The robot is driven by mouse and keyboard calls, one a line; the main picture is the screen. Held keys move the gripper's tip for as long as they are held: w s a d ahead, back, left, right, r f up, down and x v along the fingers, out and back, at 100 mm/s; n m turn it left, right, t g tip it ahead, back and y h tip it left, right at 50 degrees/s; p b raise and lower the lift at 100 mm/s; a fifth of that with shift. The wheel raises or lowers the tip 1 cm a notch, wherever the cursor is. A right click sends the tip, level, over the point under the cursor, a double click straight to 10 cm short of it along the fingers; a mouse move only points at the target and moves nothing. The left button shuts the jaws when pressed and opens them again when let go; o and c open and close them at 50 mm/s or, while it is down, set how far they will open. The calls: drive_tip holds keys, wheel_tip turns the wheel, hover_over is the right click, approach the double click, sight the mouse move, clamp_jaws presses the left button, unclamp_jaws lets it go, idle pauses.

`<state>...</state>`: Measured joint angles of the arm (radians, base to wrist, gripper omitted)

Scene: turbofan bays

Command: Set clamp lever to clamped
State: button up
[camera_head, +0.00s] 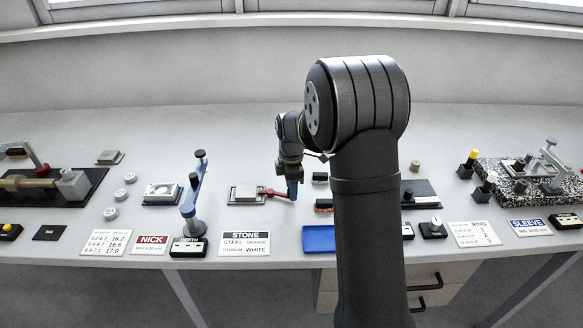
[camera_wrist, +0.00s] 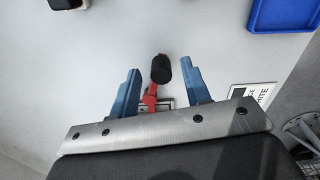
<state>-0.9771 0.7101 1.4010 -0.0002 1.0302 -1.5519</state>
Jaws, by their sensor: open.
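In the wrist view the red arm (camera_wrist: 151,98) and the black grip (camera_wrist: 161,70) lie between my blue fingers. My gripper (camera_head: 292,188) points down over the lever's right end, and it also shows in the wrist view (camera_wrist: 161,67). It is open, with a gap on both sides of the black grip. The lever's pivot is mostly hidden behind my gripper body in the wrist view.
A blue column stand (camera_head: 192,195) rises left of the block. The table behind is clear.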

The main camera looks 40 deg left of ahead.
wheel_tip(320, 180, up, 17)
drive_tip(key=shift+f, duration=0.2)
drive_tip(key=shift+f, duration=0.15)
idle(0.5)
wheel_tip(320, 180, down, 17)
drive_tip(key=shift+f, duration=0.1)
idle(0.5)
